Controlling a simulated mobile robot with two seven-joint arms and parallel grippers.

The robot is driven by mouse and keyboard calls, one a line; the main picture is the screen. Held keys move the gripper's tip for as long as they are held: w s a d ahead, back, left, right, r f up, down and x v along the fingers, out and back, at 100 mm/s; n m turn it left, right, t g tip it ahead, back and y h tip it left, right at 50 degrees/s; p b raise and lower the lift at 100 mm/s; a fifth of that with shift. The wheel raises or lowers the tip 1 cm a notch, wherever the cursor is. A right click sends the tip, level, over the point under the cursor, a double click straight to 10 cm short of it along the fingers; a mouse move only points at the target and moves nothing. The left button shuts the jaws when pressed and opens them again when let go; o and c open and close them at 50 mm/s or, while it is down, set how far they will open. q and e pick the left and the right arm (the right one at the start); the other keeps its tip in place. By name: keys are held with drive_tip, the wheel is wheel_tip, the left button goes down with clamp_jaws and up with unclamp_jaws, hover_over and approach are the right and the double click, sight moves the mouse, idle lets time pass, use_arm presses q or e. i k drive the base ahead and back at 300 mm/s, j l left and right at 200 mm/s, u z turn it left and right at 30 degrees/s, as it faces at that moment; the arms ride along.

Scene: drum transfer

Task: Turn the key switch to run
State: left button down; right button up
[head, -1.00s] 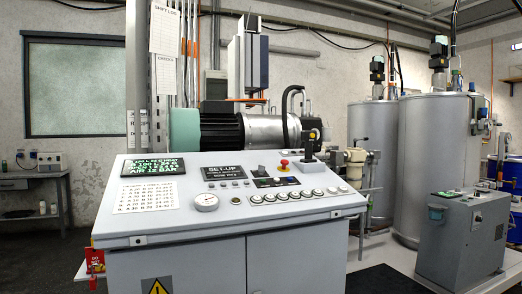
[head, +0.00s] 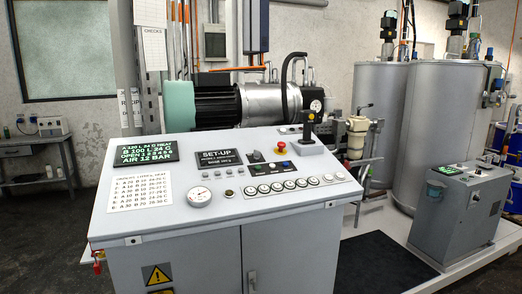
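A grey sloped control console (head: 150,227) stands in front of me. A small dark round fitting (head: 229,192) sits between the white gauge and the row of round dials; it may be the key switch, but it is too small to tell its setting or whether a key is in it. A small dark switch with a green part (head: 256,156) sits further back on the panel. A dark display (head: 219,155) reads SET-UP. Neither of my grippers is in view.
A red mushroom button (head: 307,140) and a black joystick (head: 308,122) stand at the panel's back right. A gauge (head: 199,196) and a row of dials (head: 290,185) line the front. A smaller grey cabinet (head: 462,215) stands right, past a dark mat (head: 385,262).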

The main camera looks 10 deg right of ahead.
sight(257, 154)
drive_tip(key=i+l, duration=0.65)
drive_tip(key=l, duration=0.15)
drive_tip(key=i+u, duration=0.05)
